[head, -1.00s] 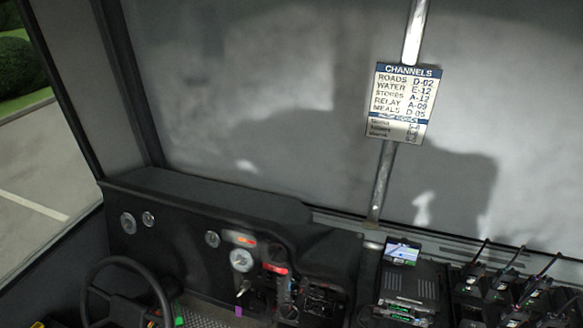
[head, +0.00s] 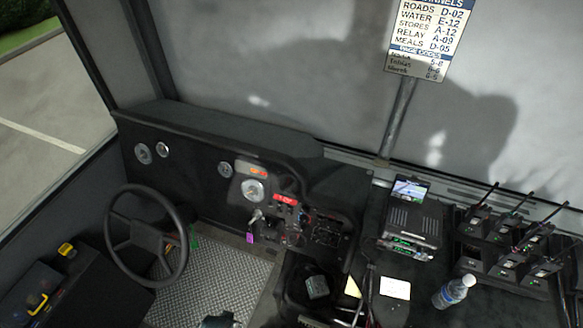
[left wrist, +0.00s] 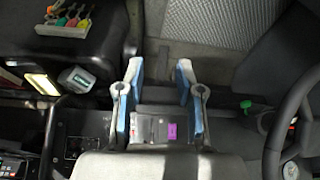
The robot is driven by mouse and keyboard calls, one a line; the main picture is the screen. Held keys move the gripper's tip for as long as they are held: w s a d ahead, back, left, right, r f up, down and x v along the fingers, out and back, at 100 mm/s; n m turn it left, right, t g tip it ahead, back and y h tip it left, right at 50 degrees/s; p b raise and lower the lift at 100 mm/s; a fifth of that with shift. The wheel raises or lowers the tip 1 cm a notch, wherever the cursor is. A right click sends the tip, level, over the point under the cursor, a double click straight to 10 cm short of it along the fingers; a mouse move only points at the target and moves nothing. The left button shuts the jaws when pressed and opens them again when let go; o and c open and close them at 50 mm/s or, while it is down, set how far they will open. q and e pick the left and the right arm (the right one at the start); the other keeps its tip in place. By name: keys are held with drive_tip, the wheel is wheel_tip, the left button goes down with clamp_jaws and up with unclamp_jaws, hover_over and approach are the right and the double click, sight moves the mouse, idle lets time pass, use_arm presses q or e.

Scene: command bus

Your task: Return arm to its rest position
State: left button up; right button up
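My left gripper (left wrist: 160,78) shows in the left wrist view, with its two blue-padded fingers spread apart and nothing held between them. Beyond the fingers is the dashboard (head: 190,165), where a key with a purple tag (left wrist: 172,131) hangs. The purple tag also shows in the head view (head: 250,237), below a round gauge. The left gripper is not clearly visible in the head view; only a small dark shape shows at the bottom edge. My right gripper is not in view.
A console at right carries a radio with a screen (head: 411,190), several handheld radios in a charger (head: 500,262) and a water bottle (head: 453,292). A channels sign (head: 425,35) hangs on the pole. The ribbed floor (head: 205,285) is open.

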use_arm(q)
drive_tip(key=s+a+f+g, duration=0.1)
drive_tip(key=s+f, duration=0.3)
drive_tip(key=f, duration=0.5)
drive_tip(key=s+f, duration=0.4)
drive_tip(key=f, duration=0.6)
drive_tip(key=s+a+f+g, duration=0.1)
drive_tip(key=s+f, duration=0.3)
drive_tip(key=f, duration=0.5)
drive_tip(key=s+a+f, duration=0.1)
drive_tip(key=s+f, duration=0.3)
drive_tip(key=s, duration=0.5)
drive_tip(key=shift+a+f, duration=0.2)
drive_tip(key=shift+f, duration=0.15)
drive_tip(key=shift+o, duration=0.2)
